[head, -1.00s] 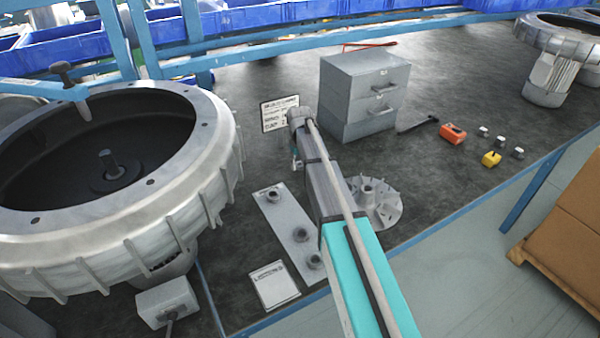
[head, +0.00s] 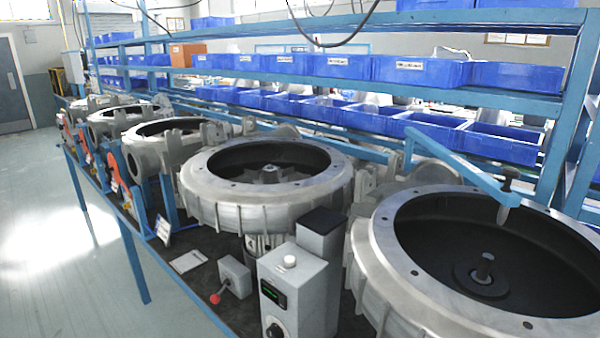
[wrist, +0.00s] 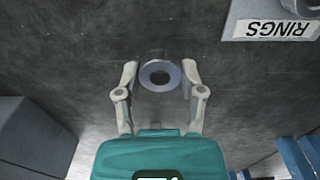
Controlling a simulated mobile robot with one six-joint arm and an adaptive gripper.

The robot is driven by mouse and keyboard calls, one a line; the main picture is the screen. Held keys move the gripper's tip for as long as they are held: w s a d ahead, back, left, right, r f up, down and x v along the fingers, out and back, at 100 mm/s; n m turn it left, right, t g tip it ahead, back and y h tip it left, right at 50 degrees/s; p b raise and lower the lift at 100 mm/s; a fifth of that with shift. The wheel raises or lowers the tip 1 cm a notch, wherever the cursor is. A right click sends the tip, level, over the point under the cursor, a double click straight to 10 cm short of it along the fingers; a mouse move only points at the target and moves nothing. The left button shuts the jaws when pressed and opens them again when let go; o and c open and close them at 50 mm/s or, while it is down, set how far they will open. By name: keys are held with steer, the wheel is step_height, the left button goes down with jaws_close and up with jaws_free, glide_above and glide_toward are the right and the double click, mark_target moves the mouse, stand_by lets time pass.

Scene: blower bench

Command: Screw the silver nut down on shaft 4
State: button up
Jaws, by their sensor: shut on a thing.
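In the wrist view my gripper (wrist: 160,72) is shut on a grey, ring-like piece with a dark hole, which looks like the silver nut (wrist: 158,58). The hole faces the camera, and a finger is on either side. The dark bench surface lies behind it. In the head view my gripper is not visible. A shaft stub (head: 485,262) stands on a hub inside the open round housing (head: 385,268) at the right. Another housing (head: 225,208) to its left has a finned part (head: 270,173) at its centre. I cannot tell which shaft is number 4.
In the wrist view a label reading RINGS (wrist: 275,28) is at the upper right, upside down. In the head view a blue bracket (head: 455,158) reaches over the right housing. A grey control box (head: 300,283) stands between the two nearest housings. Blue bins (head: 420,70) line the shelves behind.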

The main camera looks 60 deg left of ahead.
stand_by(0.3)
steer(key=s+r+p, duration=0.3)
steer(key=r+p, duration=1.8)
steer(key=s+r+p, duration=0.4)
steer(key=r+p, duration=1.7)
steer(key=shift+r+m, duration=0.25)
steer(key=shift+m, duration=0.05)
